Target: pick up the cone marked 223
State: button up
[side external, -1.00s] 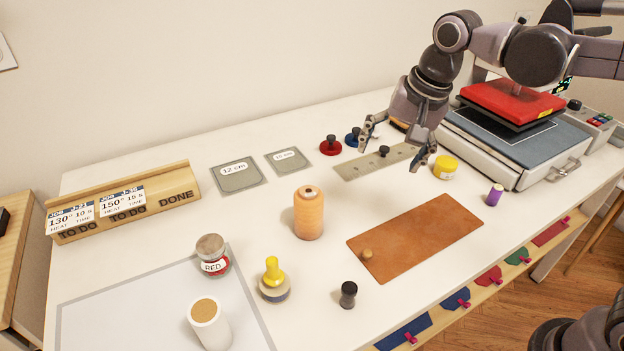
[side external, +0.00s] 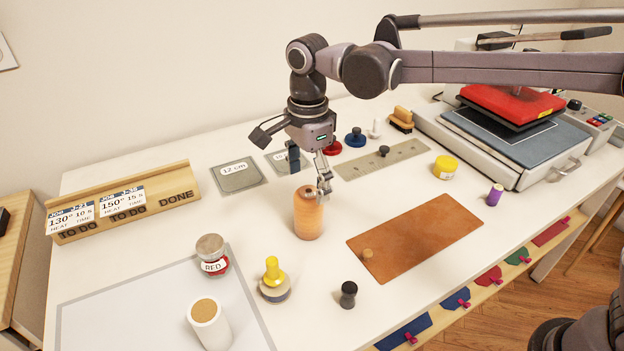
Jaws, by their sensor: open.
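An orange thread cone (side external: 307,216) stands upright on the white table near the middle of the side external view. No number can be read on it from here. My gripper (side external: 308,177) is above the cone and pointing down. Its fingers are apart, one at the left and behind the cone's top, the other at the front right, overlapping the cone's upper edge in the picture. I cannot tell whether a finger touches it. The cone still stands on the table.
Grey plates (side external: 238,176) lie behind the cone. A brown leather piece (side external: 418,238) lies to its right. A yellow-handled stamp (side external: 274,280), a RED jar (side external: 212,255) and a black knob (side external: 348,294) stand in front. A heat press (side external: 515,140) is at right.

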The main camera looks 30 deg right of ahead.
aim_at(309, 205)
jog(key=shift+d+f, duration=0.1)
jog(key=shift+f, duration=3.35)
jog(key=c, duration=1.4)
